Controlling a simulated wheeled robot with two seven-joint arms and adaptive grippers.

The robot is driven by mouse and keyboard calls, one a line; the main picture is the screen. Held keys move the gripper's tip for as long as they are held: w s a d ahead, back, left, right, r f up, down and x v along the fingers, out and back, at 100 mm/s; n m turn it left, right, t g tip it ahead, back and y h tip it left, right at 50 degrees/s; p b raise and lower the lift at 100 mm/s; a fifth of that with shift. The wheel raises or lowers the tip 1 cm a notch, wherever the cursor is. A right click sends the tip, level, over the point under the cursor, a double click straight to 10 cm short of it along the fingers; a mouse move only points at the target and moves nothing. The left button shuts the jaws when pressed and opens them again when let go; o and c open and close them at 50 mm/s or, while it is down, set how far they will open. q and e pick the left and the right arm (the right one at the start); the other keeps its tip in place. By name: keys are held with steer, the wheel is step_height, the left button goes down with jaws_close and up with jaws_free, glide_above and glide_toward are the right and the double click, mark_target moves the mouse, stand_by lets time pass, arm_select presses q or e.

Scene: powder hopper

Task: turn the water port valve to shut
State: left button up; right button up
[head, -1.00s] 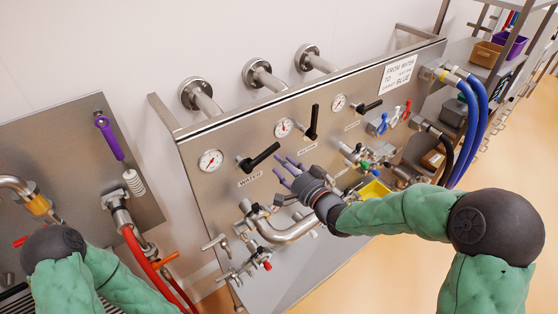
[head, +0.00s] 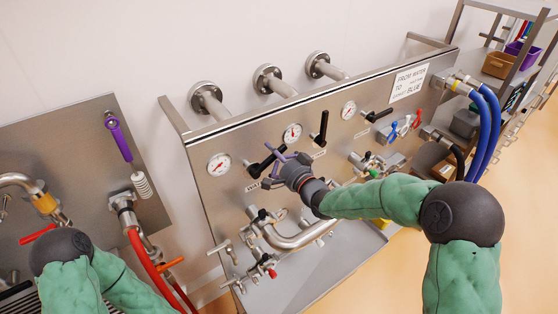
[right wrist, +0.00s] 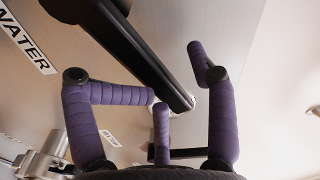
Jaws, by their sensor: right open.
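The water port valve has a black lever handle (head: 254,169) on the steel panel, beside the WATER label (right wrist: 25,40). In the head view the lever slants up to the right, partly hidden by my right gripper (head: 268,165). That gripper has purple fingers, which are open at the lever. In the right wrist view the lever (right wrist: 140,55) runs down to the right, its free end between the spread fingers (right wrist: 172,72). I cannot tell whether any finger touches it. My left gripper is out of view; only part of my left arm shows at lower left.
A round gauge (head: 219,165) sits left of the lever. Another black lever (head: 322,128) stands upright to the right, with a third (head: 377,115) beyond it. A bent steel pipe (head: 300,238) juts out below my right gripper. Blue hoses (head: 487,130) hang at the panel's right end.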

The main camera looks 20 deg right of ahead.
steer(key=shift+s+d+r, duration=0.1)
steer(key=shift+s, duration=0.05)
steer(key=shift+c, duration=0.7)
steer(key=c, duration=0.5)
steer(key=shift+o, duration=0.2)
steer(key=shift+d+f+m+b, duration=0.1)
steer(key=shift+f+m+b, duration=0.3)
steer(key=shift+f+m, duration=0.15)
steer(key=shift+d+f+m, duration=0.1)
steer(key=shift+m, duration=0.15)
